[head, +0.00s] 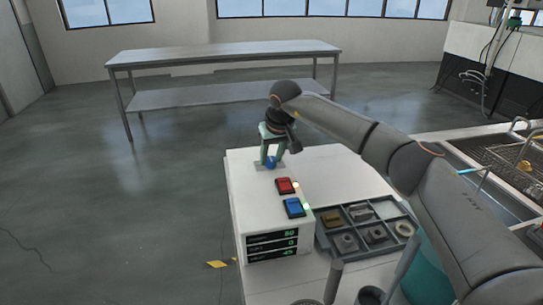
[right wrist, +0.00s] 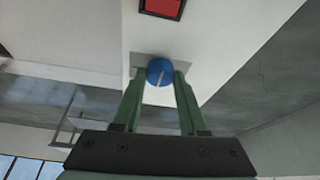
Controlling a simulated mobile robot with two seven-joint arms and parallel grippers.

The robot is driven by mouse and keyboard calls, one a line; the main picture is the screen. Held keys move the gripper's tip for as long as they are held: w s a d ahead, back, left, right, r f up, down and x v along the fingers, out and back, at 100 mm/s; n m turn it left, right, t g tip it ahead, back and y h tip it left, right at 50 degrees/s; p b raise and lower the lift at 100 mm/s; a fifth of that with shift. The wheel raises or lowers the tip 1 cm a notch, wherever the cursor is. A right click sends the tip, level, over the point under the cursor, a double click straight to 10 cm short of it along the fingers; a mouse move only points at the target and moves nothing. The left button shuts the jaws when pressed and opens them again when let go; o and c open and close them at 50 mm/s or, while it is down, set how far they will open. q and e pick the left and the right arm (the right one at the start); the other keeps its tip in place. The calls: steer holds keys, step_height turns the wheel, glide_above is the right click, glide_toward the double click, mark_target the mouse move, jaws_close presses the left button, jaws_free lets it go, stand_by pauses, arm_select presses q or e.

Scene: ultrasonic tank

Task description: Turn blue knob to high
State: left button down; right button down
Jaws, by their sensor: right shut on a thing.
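The blue knob (head: 271,162) is on top of the white control box (head: 240,192), toward its far end. In the right wrist view the round blue knob (right wrist: 160,72) has a pale pointer line that runs nearly straight down the picture, tilted slightly. My right gripper (head: 270,158) reaches down from above with its green fingers on either side of the knob. In the right wrist view the fingertips of my right gripper (right wrist: 160,74) are shut on the knob. My left gripper is not in view.
A red switch (head: 285,186) and a blue switch (head: 294,208) sit nearer on the box, above a display (head: 272,243) with green digits. A grey parts tray (head: 368,228) lies to the right. A metal tank with a basket (head: 510,150) stands far right. An empty steel table (head: 225,54) stands behind.

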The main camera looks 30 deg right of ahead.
steer(key=shift+r, duration=0.1)
steer(key=shift+a+r+m+h+p, duration=0.1)
steer(key=shift+m+h+p, duration=0.4)
steer(key=shift+m+p, duration=0.65)
steer(key=m+h+p, duration=0.1)
steer(key=m+p, duration=0.1)
steer(key=m, duration=0.1)
steer(key=shift+w+a+m+g, duration=0.1)
steer(key=shift+w+m+g, duration=0.05)
steer(key=shift+m+g, duration=0.25)
steer(key=shift+m+g+h+p, duration=0.4)
steer(key=shift+m+h, duration=0.1)
steer(key=shift+m, duration=0.75)
steer(key=shift+w+m+g+h, duration=0.1)
steer(key=shift+m+g+h, duration=0.25)
steer(key=shift+m, duration=1.25)
steer(key=shift+c, duration=2.2)
jaws_free()
